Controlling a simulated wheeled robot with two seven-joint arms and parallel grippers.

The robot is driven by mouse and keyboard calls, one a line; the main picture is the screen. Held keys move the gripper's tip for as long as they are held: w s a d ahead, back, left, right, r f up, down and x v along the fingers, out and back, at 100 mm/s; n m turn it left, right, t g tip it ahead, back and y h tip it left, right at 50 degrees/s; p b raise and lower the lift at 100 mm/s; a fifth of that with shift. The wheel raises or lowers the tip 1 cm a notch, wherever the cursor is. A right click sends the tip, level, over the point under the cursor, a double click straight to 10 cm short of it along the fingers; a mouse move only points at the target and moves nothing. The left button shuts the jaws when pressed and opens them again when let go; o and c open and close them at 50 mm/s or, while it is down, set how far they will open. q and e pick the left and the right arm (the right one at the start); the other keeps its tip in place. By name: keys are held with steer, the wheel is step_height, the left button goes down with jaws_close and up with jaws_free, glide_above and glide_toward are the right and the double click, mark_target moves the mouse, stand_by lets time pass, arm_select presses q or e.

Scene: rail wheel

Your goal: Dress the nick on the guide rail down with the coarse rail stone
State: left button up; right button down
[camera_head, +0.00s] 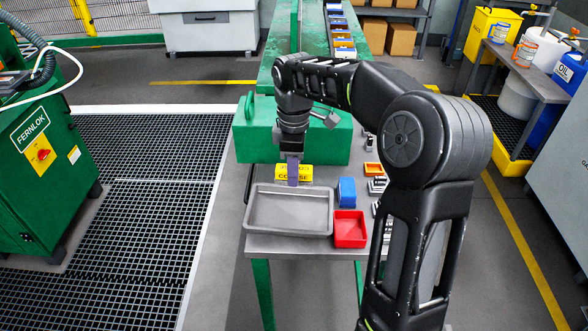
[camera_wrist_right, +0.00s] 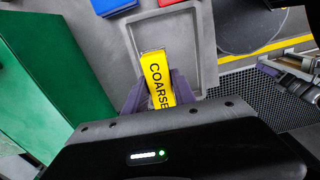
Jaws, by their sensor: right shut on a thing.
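The coarse rail stone (camera_head: 305,174) is a yellow block lettered COARSE. It also shows in the wrist view (camera_wrist_right: 157,78). My right gripper (camera_head: 292,172) points down and is shut on it, with a purple-grey finger (camera_wrist_right: 179,87) on each side. The stone is just behind the far rim of the grey tray (camera_head: 257,226); I cannot tell whether it touches the table. I cannot make out the guide rail or its nick. A dark jointed part at the right of the wrist view may be my left gripper (camera_wrist_right: 268,68), too unclear to read.
The grey tray is empty. A blue block (camera_head: 346,190) and a red bin (camera_head: 349,230) stand right of it. A green box (camera_head: 255,145) is close behind my right gripper. Small parts lie on the table's right side, partly behind my arm.

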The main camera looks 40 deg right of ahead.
steer(key=c, duration=1.6)
jaws_free()
steer(key=shift+c, duration=0.2)
jaws_close()
steer(key=w+a+f+m, duration=0.1)
steer(key=w+a+m, duration=0.1)
steer(key=a+m, duration=0.3)
steer(key=w+a+f+m, duration=0.1)
steer(key=a+m, duration=0.3)
steer(key=a, duration=0.8)
steer(key=shift+w+f+m, duration=0.25)
steer(key=shift+w+m, duration=0.15)
steer(key=shift+w, duration=0.2)
steer(key=shift+a, duration=0.1)
